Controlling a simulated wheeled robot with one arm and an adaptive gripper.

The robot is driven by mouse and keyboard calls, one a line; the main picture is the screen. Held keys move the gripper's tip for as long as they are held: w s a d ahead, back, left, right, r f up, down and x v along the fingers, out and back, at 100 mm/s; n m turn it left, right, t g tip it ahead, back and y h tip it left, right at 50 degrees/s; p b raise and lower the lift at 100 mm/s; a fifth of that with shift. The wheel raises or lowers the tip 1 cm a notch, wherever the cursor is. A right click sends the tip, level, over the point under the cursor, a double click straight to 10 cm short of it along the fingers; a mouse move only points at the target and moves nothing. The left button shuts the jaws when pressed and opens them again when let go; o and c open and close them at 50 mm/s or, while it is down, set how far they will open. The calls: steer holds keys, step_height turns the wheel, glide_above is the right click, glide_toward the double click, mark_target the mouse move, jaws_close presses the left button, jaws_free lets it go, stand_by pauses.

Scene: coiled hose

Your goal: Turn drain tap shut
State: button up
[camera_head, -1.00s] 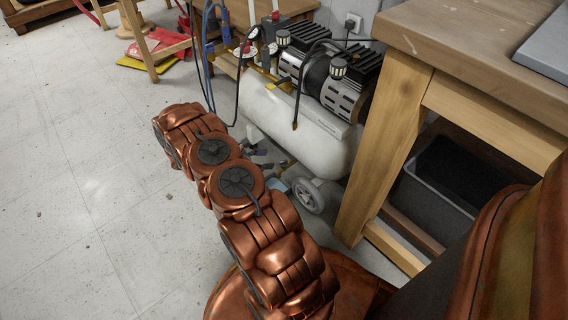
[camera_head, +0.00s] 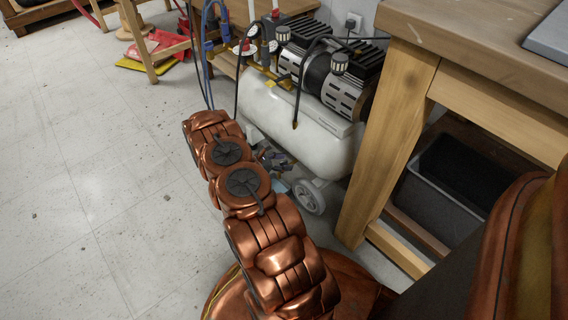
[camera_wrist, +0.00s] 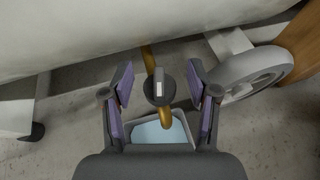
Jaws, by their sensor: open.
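In the wrist view the drain tap is a dark round knob with a pale bar (camera_wrist: 158,88) on a brass pipe (camera_wrist: 148,58) below the white tank (camera_wrist: 100,30). My gripper (camera_wrist: 159,84) is open, with one purple-padded finger on each side of the knob. Gaps show between the fingers and the knob, and I see no contact. In the head view my gripper (camera_head: 274,160) is small and partly hidden by my arm, low beside the white tank (camera_head: 290,125). The tap cannot be made out there.
A grey wheel (camera_wrist: 250,72) stands close to the right finger. A pale blue container (camera_wrist: 160,130) sits on the floor under the tap. A wooden bench leg (camera_head: 390,150) stands right of the compressor. The floor (camera_head: 80,190) at left is mostly clear.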

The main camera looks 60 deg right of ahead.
jaws_close()
steer(key=shift+s+d+r+n+t+h+p, duration=0.15)
steer(key=shift+r+n+t+h+p, duration=0.2)
steer(key=shift+p, duration=0.5)
steer(key=shift+f+n+t+h+p, duration=0.2)
steer(key=shift+n+t+p, duration=0.1)
steer(key=shift+n+t, duration=0.3)
steer(key=shift+f+n+t+h+p, duration=0.15)
steer(key=shift+n+t+p, duration=0.1)
steer(key=shift+n+t, duration=0.25)
jaws_free()
steer(key=shift+a, duration=0.25)
steer(key=v, duration=1.2)
